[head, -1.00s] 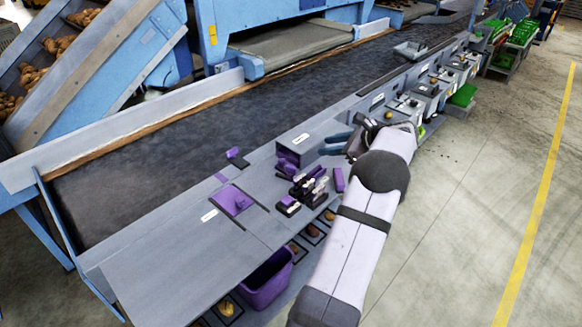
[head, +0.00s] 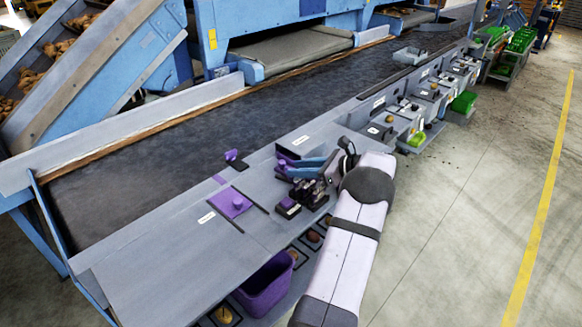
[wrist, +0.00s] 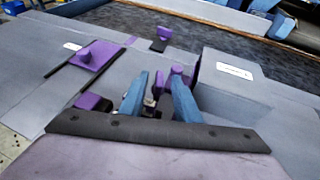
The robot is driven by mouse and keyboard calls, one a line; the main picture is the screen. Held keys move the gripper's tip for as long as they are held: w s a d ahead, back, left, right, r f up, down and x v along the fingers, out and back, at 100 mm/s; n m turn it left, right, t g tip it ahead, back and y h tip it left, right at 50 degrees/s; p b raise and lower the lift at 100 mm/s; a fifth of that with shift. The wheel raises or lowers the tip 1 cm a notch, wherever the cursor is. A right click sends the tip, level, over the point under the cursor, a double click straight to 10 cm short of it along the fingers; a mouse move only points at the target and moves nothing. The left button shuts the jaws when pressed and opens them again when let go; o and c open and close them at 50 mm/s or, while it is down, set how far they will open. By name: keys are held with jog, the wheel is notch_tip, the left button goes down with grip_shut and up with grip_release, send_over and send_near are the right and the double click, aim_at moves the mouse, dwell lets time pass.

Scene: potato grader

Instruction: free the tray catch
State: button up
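My gripper (head: 287,167) reaches left over the grey bench with two blue fingers. In the wrist view the fingers (wrist: 160,82) stand apart, with purple and dark metal parts showing between and behind them; I cannot tell whether they touch these. A cluster of black clamp-like catches with purple ends (head: 288,207) lies just below the fingers in the head view. One purple end (wrist: 94,102) shows left of the fingers in the wrist view. Which part is the tray catch is not clear. The fingers partly hide the cluster.
A purple plate with a knob (head: 232,202) lies to the left. A small purple piece on a black base (wrist: 162,38) sits behind. A grey box with a white label (wrist: 235,90) stands right of the fingers. A purple bin (head: 266,287) hangs below the front edge.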

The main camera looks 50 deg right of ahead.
jog(key=shift+p+x, duration=0.4)
jog(key=shift+x, duration=1.35)
jog(key=shift+c, duration=0.3)
grip_shut()
jog(key=shift+n+g+y+b, duration=0.3)
jog(key=shift+n+y+b, duration=0.1)
jog(key=shift+n+y, duration=0.3)
jog(key=shift+o, duration=0.3)
grip_release()
jog(key=shift+s+d, duration=0.1)
